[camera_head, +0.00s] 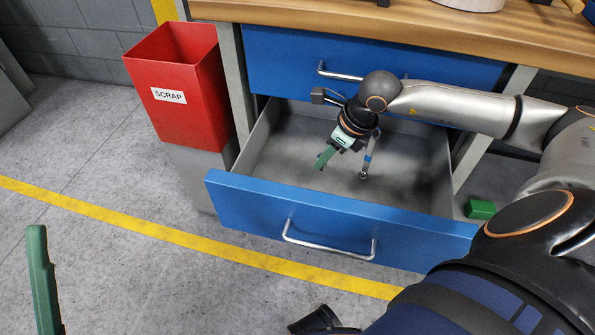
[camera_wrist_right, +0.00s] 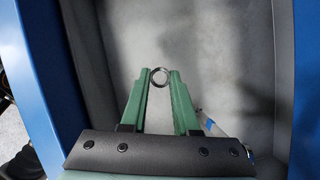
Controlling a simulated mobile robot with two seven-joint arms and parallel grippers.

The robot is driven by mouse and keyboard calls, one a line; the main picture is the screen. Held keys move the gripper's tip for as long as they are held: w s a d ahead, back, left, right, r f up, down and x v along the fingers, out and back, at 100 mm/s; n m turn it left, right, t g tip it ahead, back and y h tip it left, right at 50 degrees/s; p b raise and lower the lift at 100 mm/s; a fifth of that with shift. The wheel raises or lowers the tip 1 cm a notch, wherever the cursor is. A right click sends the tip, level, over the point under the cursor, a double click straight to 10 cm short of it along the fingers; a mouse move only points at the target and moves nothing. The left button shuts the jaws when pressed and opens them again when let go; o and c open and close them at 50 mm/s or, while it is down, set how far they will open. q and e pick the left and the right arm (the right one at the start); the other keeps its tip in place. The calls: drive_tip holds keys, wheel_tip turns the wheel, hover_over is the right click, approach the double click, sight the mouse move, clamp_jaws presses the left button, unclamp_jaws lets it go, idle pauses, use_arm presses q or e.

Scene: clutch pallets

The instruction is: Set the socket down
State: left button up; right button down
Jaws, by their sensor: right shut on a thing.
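The socket (camera_wrist_right: 159,77) is a small metal ring-shaped piece between the tips of my right gripper's green fingers in the right wrist view. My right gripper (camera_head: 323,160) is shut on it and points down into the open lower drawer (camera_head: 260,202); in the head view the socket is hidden. I cannot tell how far it is above the drawer floor. A slim metal tool with a blue band (camera_head: 367,158) is in the drawer beside the gripper, and partly shows in the wrist view (camera_wrist_right: 215,127). One green finger of my left gripper (camera_head: 42,280) shows at the lower left, away from the drawer.
The blue upper drawer (camera_head: 290,62) is shut below a wooden bench top (camera_head: 390,25). A red SCRAP bin (camera_head: 190,115) stands left of the open drawer. A green block (camera_head: 481,209) lies to the right. Most of the drawer floor is bare.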

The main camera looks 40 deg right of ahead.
drive_tip(key=w+a+f+b, duration=0.1)
drive_tip(key=w+f, duration=0.1)
drive_tip(key=w+a+f, duration=0.1)
drive_tip(key=w+f, duration=0.1)
drive_tip(key=w+a+f+b, duration=0.1)
drive_tip(key=f, duration=0.1)
drive_tip(key=shift+w+a+f+b, duration=0.1)
drive_tip(key=shift+w+f+b, duration=0.15)
drive_tip(key=shift+w+b, duration=0.15)
drive_tip(key=shift+w+a+f+b, duration=0.15)
drive_tip(key=shift+f+b, duration=0.4)
drive_tip(key=shift+f, duration=1.2)
drive_tip(key=shift+f, duration=0.1)
drive_tip(key=c, duration=0.7)
unclamp_jaws()
drive_tip(key=shift+o, duration=0.2)
drive_tip(key=shift+r, duration=0.55)
drive_tip(key=p+v, duration=0.4)
drive_tip(key=v, duration=0.7)
